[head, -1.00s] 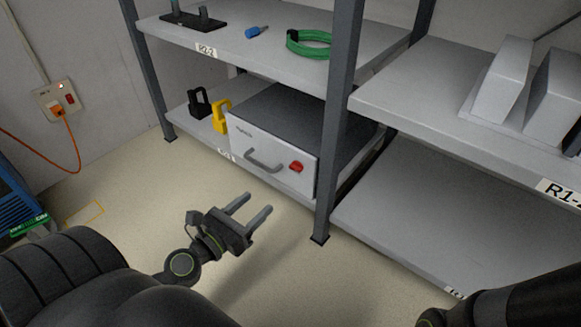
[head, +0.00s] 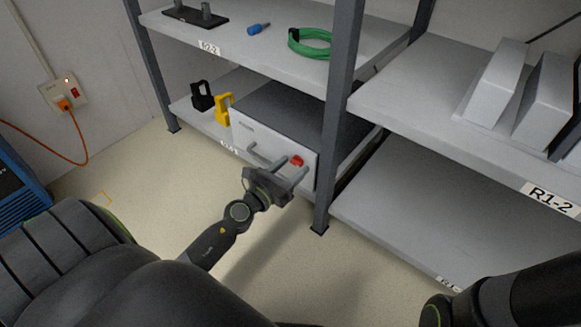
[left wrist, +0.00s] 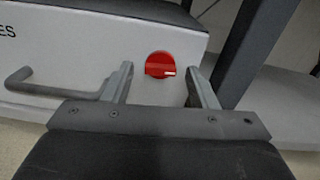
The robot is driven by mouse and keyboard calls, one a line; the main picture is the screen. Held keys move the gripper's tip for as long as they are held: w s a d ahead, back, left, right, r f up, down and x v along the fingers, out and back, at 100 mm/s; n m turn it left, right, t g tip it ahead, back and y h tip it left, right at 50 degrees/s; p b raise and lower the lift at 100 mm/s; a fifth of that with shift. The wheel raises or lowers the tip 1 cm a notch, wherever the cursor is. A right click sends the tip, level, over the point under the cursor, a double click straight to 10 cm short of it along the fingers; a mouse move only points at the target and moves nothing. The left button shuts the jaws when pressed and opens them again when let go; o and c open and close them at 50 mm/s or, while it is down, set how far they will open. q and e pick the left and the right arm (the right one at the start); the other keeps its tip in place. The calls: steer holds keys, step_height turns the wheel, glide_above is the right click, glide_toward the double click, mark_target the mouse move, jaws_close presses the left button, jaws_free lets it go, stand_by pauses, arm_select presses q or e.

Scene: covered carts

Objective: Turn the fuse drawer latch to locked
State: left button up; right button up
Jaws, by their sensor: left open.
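The fuse drawer (head: 262,128) is a grey box with a white front on the lower shelf. A grey bar handle (head: 262,156) is on its front. The red round latch (head: 297,160) sits right of the handle; in the left wrist view the latch (left wrist: 158,65) has a white mark pointing right. My left gripper (head: 298,170) is open in front of the drawer front. In the left wrist view its fingers (left wrist: 162,82) stand either side of the latch, which shows between and beyond the tips. I cannot tell whether they touch it. My right gripper is out of view.
A shelf post (head: 336,120) stands just right of the drawer. Black (head: 202,96) and yellow (head: 224,108) padlock-shaped items stand left of the drawer. The upper shelf (head: 270,55) overhangs it. The floor in front is clear.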

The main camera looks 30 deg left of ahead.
arm_select(q)
steer(key=c, duration=1)
steer(key=shift+n, duration=0.3)
steer(key=shift+d+r+n+p, duration=0.1)
steer(key=shift+n+p, duration=0.7)
steer(key=shift+n, duration=3.2)
steer(key=shift+r+n+p, duration=0.1)
steer(key=shift+n+p, duration=0.65)
steer(key=shift+n, duration=3.55)
steer(key=shift+f, duration=0.1)
